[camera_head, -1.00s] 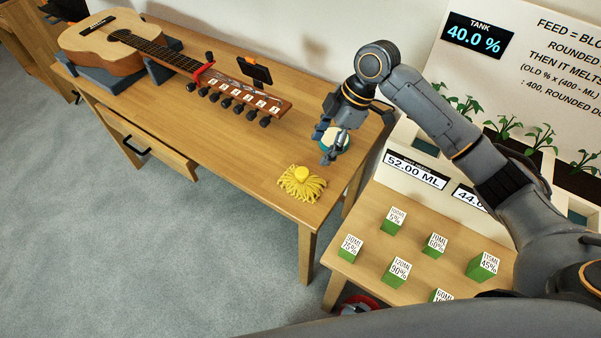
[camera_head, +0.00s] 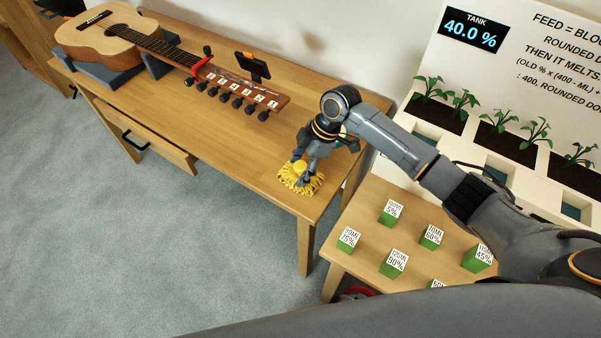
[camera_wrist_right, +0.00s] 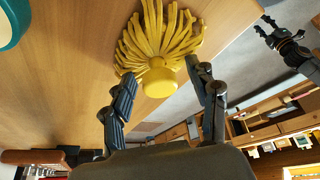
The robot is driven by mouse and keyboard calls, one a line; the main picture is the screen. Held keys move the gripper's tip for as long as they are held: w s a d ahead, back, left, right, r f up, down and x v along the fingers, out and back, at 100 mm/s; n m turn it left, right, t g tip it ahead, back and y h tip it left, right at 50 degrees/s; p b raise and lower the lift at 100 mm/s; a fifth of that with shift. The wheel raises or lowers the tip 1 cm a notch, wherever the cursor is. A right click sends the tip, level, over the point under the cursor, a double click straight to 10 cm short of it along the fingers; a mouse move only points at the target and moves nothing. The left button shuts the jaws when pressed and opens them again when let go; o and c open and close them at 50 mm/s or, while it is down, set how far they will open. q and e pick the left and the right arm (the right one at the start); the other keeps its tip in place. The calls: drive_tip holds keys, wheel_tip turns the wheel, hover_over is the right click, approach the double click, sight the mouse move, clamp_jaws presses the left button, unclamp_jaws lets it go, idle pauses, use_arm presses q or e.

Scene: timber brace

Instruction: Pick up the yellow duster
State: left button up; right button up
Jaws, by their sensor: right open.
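The yellow duster (camera_head: 313,184) lies on the wooden table near its right front corner, strands spread out around a round yellow knob (camera_wrist_right: 160,83). My right gripper (camera_head: 300,182) is over the duster and open. In the right wrist view its two fingers (camera_wrist_right: 160,80) are spread on either side of the knob, with visible gaps to both. The strands (camera_wrist_right: 155,35) fan out beyond the fingertips. My left gripper (camera_wrist_right: 270,27) shows small in the right wrist view, away from the duster; its jaw opening is too small to judge.
A guitar (camera_head: 110,38) lies in a grey cradle at the table's left, its headstock (camera_head: 240,90) reaching toward the middle. A small black screen (camera_head: 252,67) stands behind it. A teal-rimmed round object (camera_wrist_right: 10,22) is near the duster. A lower table with green blocks (camera_head: 392,263) is to the right.

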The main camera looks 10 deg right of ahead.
sight(297, 165)
drive_tip(key=shift+c, duration=1.3)
clamp_jaws()
drive_tip(key=shift+r, duration=0.45)
wheel_tip(297, 165, up, 2)
drive_tip(key=shift+r+b, duration=0.15)
drive_tip(key=shift+b, duration=0.25)
drive_tip(key=s+d+r, duration=0.6)
drive_tip(key=s+r, duration=0.4)
drive_tip(key=s, duration=0.2)
drive_tip(key=shift+s+d+b, duration=0.2)
drive_tip(key=shift+d+b, duration=0.05)
drive_tip(key=shift+b, duration=0.1)
